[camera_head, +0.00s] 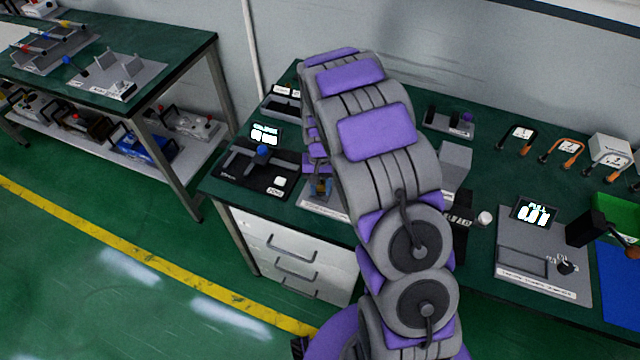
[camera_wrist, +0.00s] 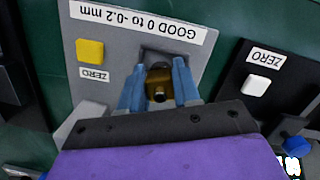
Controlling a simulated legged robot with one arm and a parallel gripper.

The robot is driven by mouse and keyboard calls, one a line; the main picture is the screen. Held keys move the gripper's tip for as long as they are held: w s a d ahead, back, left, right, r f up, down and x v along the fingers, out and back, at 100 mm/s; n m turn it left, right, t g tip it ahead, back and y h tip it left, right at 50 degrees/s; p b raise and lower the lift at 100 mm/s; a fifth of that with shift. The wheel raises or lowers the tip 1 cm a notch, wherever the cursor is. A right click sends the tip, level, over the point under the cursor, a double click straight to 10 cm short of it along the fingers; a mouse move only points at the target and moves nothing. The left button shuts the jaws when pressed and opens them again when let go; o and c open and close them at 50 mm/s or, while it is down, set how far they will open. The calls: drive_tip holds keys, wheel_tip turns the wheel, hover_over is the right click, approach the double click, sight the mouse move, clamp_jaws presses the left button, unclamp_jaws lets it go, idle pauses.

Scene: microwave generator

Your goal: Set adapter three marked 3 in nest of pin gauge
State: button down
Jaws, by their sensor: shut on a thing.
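In the wrist view, my gripper (camera_wrist: 158,88) has its blue fingers closed on a small brass-coloured part (camera_wrist: 158,88), likely the adapter; no number 3 is readable on it. The part is over a dark square recess (camera_wrist: 150,54) in a grey gauge plate (camera_wrist: 118,58). I cannot tell whether it is seated or just above. The plate is labelled "GOOD 0 to -0.2 mm" and has a yellow button (camera_wrist: 90,50) by a ZERO label. In the head view, my gripper (camera_head: 321,187) is low at the bench's front edge, partly hidden by my arm.
A black gauge plate (camera_head: 240,176) with a blue knob (camera_head: 262,151) and a white button stands close to the left in the head view. A lit display (camera_head: 265,134) is behind it. Orange-handled items (camera_head: 567,148), a green bin (camera_head: 615,212) and a grey fixture (camera_head: 520,235) are at the right.

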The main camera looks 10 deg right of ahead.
drive_tip(key=c, duration=0.8)
unclamp_jaws()
drive_tip(key=shift+d+f, duration=0.1)
drive_tip(key=shift+r, duration=0.3)
wheel_tip(320, 180, up, 12)
drive_tip(key=w+r+p, duration=0.1)
drive_tip(key=w+p, duration=0.1)
drive_tip(key=p, duration=0.1)
drive_tip(key=s+r, duration=1)
drive_tip(key=s, duration=0.5)
drive_tip(key=s+r+n, duration=0.2)
drive_tip(key=s, duration=1.9)
drive_tip(key=shift+n, duration=0.4)
